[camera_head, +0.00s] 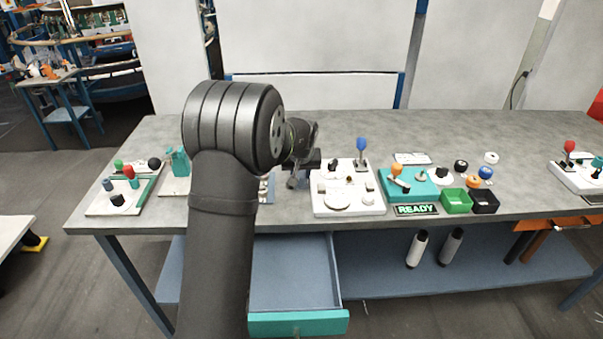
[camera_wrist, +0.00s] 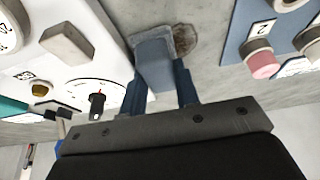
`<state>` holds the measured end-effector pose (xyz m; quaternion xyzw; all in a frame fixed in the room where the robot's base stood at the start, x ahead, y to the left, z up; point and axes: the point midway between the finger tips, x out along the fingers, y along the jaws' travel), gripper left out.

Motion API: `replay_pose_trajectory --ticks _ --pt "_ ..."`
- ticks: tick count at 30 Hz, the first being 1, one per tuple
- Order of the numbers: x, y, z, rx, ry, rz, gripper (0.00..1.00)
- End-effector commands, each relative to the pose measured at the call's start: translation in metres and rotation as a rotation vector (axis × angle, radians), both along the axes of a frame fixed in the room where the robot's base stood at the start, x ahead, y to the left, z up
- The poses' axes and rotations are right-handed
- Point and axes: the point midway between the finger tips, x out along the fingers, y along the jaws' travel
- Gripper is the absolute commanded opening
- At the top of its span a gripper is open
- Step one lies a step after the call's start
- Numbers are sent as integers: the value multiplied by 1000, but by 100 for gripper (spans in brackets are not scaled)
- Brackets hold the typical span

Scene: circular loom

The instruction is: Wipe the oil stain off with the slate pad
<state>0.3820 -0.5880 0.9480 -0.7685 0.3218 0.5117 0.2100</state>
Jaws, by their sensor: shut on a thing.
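The slate pad (camera_wrist: 154,62) is a blue-grey block with a paler lower edge, gripped between the two blue fingers of my gripper (camera_wrist: 160,86). Its far end is at the grey benchtop, beside and partly over the oil stain. The oil stain (camera_wrist: 185,40) is a brown, speckled patch showing at the pad's right and far edge; part of it may be hidden under the pad. In the head view my gripper (camera_head: 298,172) is over the bench, partly behind my arm; the pad and stain cannot be made out there.
A white panel (camera_wrist: 88,22) with a dial and knobs stands close left of the pad. A blue-grey panel (camera_wrist: 235,45) with buttons stands close right. Only a narrow strip of bench lies between them. A drawer (camera_head: 298,322) stands open below the bench. A teal box (camera_head: 408,184) is further right.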

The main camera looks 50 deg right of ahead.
Motion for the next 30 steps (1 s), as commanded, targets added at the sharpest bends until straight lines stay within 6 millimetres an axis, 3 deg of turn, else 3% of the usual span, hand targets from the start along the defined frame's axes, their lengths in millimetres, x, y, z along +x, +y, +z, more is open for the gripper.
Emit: replay_pose_trajectory --ticks 22,30 --pt "41 40 -1 4 -2 6 0" --pt "46 45 -2 5 -3 5 0"
